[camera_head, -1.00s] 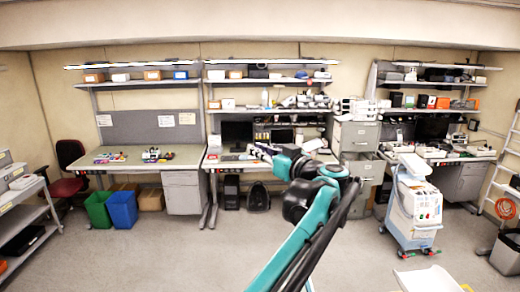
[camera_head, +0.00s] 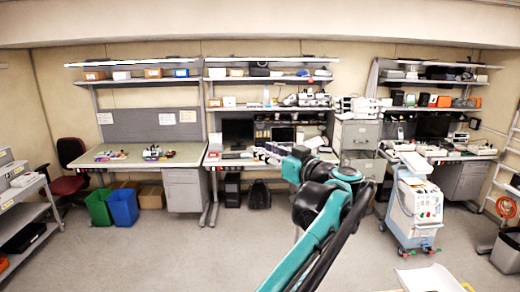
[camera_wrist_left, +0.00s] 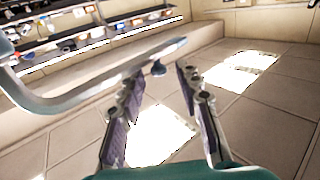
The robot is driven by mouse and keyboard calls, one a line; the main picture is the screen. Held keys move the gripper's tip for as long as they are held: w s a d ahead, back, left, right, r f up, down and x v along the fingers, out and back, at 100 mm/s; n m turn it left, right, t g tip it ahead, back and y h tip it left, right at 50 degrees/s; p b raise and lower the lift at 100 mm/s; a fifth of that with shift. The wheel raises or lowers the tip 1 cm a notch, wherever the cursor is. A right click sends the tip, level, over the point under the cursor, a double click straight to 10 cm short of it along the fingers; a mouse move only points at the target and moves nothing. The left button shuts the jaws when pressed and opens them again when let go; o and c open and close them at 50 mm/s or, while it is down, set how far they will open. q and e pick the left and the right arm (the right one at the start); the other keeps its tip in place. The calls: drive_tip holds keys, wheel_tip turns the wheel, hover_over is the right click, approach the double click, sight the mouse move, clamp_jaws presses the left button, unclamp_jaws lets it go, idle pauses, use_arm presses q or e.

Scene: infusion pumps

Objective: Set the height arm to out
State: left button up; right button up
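A curved grey-teal bar (camera_wrist_left: 95,93) crosses that view from the left towards the fingertips. A small dark knob (camera_wrist_left: 158,68) hangs near its end, in the gap between the fingertips in the picture. The bar may be the height arm; I cannot tell for sure, nor whether it touches the fingers. My right gripper is not in view.
A white and blue wheeled medical cart (camera_head: 415,208) stands on the floor at right. Benches with shelves line the back wall. Green (camera_head: 98,208) and blue (camera_head: 123,207) bins stand at left. The floor in the middle is clear. A white object (camera_head: 430,280) shows at the bottom edge.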

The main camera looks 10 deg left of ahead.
use_arm(q)
drive_tip(key=v, duration=0.9)
drive_tip(key=shift+s, duration=0.2)
